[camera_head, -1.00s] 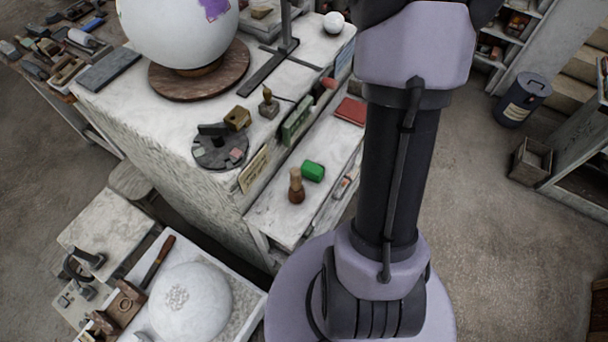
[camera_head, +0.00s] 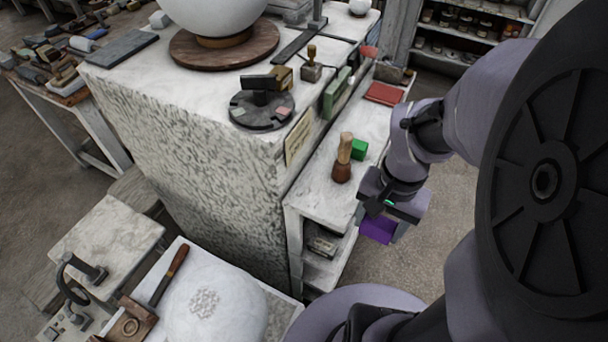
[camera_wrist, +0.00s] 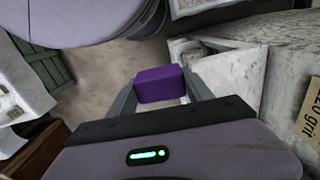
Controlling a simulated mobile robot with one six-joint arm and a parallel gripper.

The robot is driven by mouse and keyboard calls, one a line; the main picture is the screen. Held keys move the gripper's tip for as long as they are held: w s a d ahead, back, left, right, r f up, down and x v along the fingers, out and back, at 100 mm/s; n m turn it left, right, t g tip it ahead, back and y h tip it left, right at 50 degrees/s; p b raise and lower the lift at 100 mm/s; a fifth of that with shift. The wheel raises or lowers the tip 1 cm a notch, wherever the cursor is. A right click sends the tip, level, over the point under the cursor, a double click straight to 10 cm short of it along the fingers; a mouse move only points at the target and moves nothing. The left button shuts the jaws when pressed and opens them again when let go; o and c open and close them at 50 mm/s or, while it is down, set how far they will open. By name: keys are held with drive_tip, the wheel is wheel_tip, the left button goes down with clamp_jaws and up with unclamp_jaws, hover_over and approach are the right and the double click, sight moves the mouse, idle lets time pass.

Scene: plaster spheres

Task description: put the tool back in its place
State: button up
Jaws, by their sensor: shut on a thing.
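My gripper (camera_head: 382,224) is shut on a purple block (camera_head: 376,232), held in the air beside the front edge of the white side shelf (camera_head: 310,200). In the wrist view the purple block (camera_wrist: 160,86) sits between both fingers, with floor behind it. A green block (camera_head: 359,149) lies on the side shelf, next to an upright brush with a wooden handle (camera_head: 342,160). A label reading "120 grit" (camera_wrist: 312,115) shows at the right edge of the wrist view.
A large white sphere stands on a round wooden turntable (camera_head: 225,45) on the main bench. A dark round disc (camera_head: 262,110) with small pieces is near the bench corner. Floor is clear right of the shelf.

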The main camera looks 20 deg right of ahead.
drive_tip(key=shift+s+a+f, duration=0.2)
drive_tip(key=shift+s+f, duration=0.3)
drive_tip(key=shift+s, duration=0.15)
drive_tip(key=shift+w+a+r+n+p, duration=0.1)
drive_tip(key=shift+r+n+p, duration=0.2)
drive_tip(key=shift+p, duration=0.6)
drive_tip(key=p, duration=0.1)
drive_tip(key=w+p, duration=0.1)
drive_tip(key=p, duration=0.1)
drive_tip(key=shift+w+a+r, duration=0.15)
drive_tip(key=shift+r, duration=0.15)
drive_tip(key=w+f, duration=0.2)
drive_tip(key=w, duration=0.4)
drive_tip(key=b, duration=0.2)
hover_over(327, 202)
drive_tip(key=shift+w+f, duration=0.1)
drive_tip(key=shift+f, duration=0.5)
drive_tip(key=shift+f+b, duration=0.65)
drive_tip(key=shift+f, duration=0.9)
drive_tip(key=shift+f, duration=0.1)
